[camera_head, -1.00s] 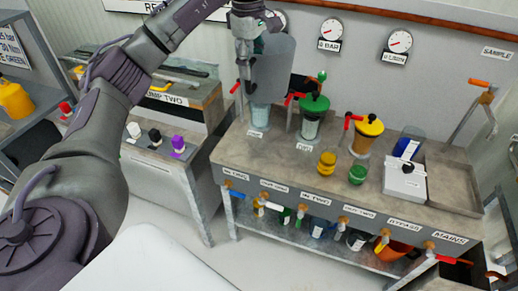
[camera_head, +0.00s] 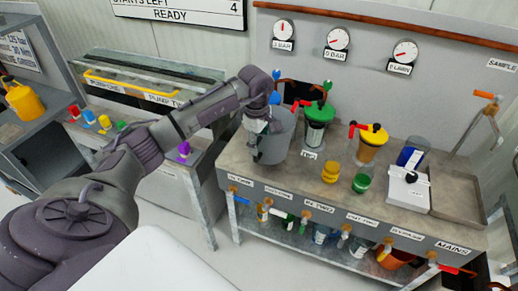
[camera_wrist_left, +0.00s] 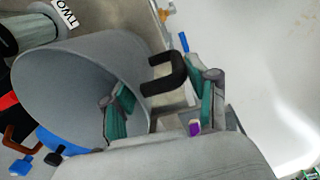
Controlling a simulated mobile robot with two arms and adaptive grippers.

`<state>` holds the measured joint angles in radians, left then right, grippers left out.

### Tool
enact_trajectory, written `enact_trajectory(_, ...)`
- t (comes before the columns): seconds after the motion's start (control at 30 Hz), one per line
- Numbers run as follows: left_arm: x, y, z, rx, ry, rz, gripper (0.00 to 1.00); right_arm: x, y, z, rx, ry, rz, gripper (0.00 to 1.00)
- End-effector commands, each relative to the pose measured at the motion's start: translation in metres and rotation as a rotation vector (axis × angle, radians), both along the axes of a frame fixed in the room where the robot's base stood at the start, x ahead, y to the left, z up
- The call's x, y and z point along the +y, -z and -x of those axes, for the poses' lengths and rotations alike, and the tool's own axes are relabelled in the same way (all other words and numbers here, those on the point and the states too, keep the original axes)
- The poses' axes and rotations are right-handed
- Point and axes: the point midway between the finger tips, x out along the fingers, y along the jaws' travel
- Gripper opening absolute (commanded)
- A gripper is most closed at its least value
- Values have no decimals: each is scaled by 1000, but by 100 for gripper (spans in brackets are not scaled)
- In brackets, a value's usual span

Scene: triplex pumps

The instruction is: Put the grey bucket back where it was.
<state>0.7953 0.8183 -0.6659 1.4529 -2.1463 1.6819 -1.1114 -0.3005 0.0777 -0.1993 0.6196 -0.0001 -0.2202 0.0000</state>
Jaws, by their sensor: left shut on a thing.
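The grey bucket (camera_head: 281,138) is over the left end of the pump bench (camera_head: 305,187) in the head view. It looks close to upright there. My left gripper (camera_head: 257,138) is at its left side, shut on its wall. In the left wrist view the bucket (camera_wrist_left: 65,75) fills the left side, with its mouth showing. One finger pad of my gripper (camera_wrist_left: 160,103) is inside the mouth, the other outside, near the black handle (camera_wrist_left: 165,74). I cannot tell whether the bucket's base touches the bench. My right gripper is not in view.
A green-lidded jar (camera_head: 318,125) with a red lever stands just right of the bucket. A yellow-lidded jar (camera_head: 372,143), a yellow pot (camera_head: 331,172), a green pot (camera_head: 361,183) and a white box (camera_head: 408,188) stand farther right. Labelled valves line the bench front.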

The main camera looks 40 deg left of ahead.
Motion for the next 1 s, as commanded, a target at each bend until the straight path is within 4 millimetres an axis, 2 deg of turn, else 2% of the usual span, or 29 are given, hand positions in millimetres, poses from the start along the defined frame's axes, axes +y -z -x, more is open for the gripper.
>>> enact_trajectory(0.13,-1,12,0,1,0,0,0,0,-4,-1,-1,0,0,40)
enact_trajectory(0.33,-1,40,1,2,0,1,0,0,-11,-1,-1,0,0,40)
enact_trajectory(0.67,0,45,0,-1,1,0,0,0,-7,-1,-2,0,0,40)
enact_trajectory(0.7,0,45,0,0,1,0,64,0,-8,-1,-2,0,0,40)
enact_trajectory(0.83,0,44,0,0,1,0,84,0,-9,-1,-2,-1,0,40)
enact_trajectory(1.0,0,44,0,0,1,0,84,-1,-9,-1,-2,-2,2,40)
